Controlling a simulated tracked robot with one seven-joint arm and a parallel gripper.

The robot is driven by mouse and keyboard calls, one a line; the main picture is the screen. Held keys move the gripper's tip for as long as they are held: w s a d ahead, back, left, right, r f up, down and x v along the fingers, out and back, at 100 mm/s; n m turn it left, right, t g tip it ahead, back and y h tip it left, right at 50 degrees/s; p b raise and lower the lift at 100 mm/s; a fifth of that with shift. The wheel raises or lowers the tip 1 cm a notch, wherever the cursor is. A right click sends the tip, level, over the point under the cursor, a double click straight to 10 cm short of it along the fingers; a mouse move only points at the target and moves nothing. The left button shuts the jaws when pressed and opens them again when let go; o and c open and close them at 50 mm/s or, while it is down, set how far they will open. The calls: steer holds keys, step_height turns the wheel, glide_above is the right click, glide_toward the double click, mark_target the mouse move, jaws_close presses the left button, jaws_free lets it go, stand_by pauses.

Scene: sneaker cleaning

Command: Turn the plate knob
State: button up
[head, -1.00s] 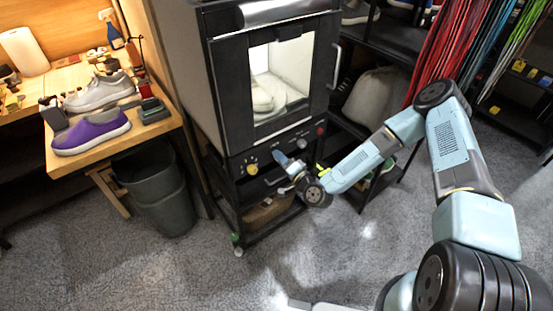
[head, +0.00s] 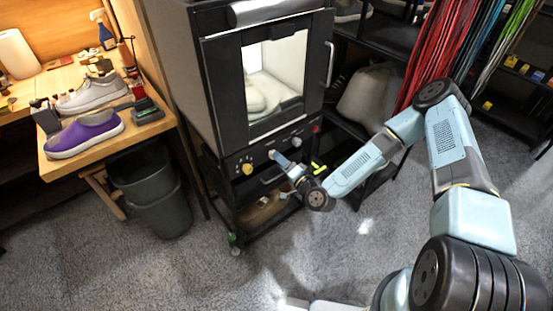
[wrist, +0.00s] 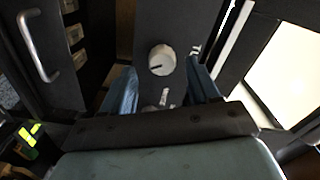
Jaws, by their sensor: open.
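The dark cabinet's front panel holds a yellow knob (head: 247,169), a silver knob (head: 297,142) and a small red part (head: 316,129). My gripper (head: 275,156) is in front of this panel, between the yellow and silver knobs in the head view. In the wrist view, a round pale knob (wrist: 161,60) with a dark pointer line shows between and just past the fingertips of my open gripper (wrist: 160,72). I see no contact with it. The panel lettering is partly cut off, so I cannot read which knob this is.
The cabinet's lit window (head: 275,75) is above the panel, with a pale shoe inside. A workbench with a purple shoe (head: 84,134) and a grey bin (head: 150,185) stand left. A shelf with a grey bag (head: 372,95) is right. Floor in front is clear.

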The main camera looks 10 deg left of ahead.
steer(key=v, duration=1)
steer(key=shift+s+d, duration=0.15)
steer(key=shift+d, duration=0.2)
